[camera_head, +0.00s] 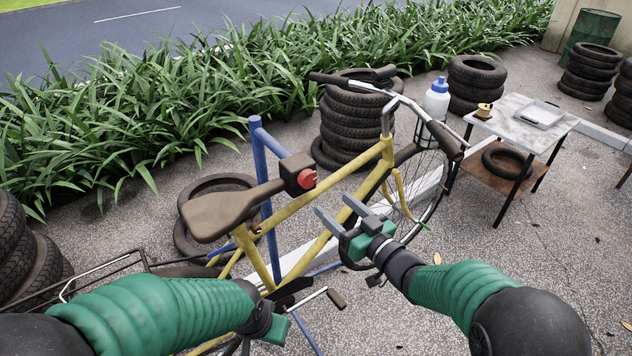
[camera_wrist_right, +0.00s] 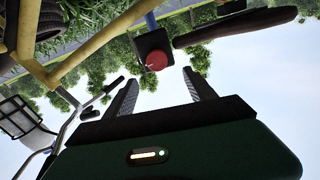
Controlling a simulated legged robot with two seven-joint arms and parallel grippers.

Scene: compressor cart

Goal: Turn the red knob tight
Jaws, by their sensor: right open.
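The red knob (camera_head: 307,179) is round and sits on a dark clamp block (camera_head: 297,165) at the top of a blue stand, by the yellow bicycle's top tube. In the right wrist view the red knob (camera_wrist_right: 156,61) shows beyond the fingertips, near the gap between them. My right gripper (camera_head: 338,212) is open and empty, below and right of the knob and apart from it. Its two fingers also show in the right wrist view (camera_wrist_right: 158,86). My left arm comes in at the lower left; its gripper (camera_head: 275,328) is mostly hidden behind the arm, so its fingers do not show.
The yellow bicycle frame (camera_head: 345,172) and brown saddle (camera_head: 228,210) lie close around the knob. Stacked tires (camera_head: 357,125) stand behind. A small table (camera_head: 518,128) with a tray stands at the right. Open pavement lies at the lower right.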

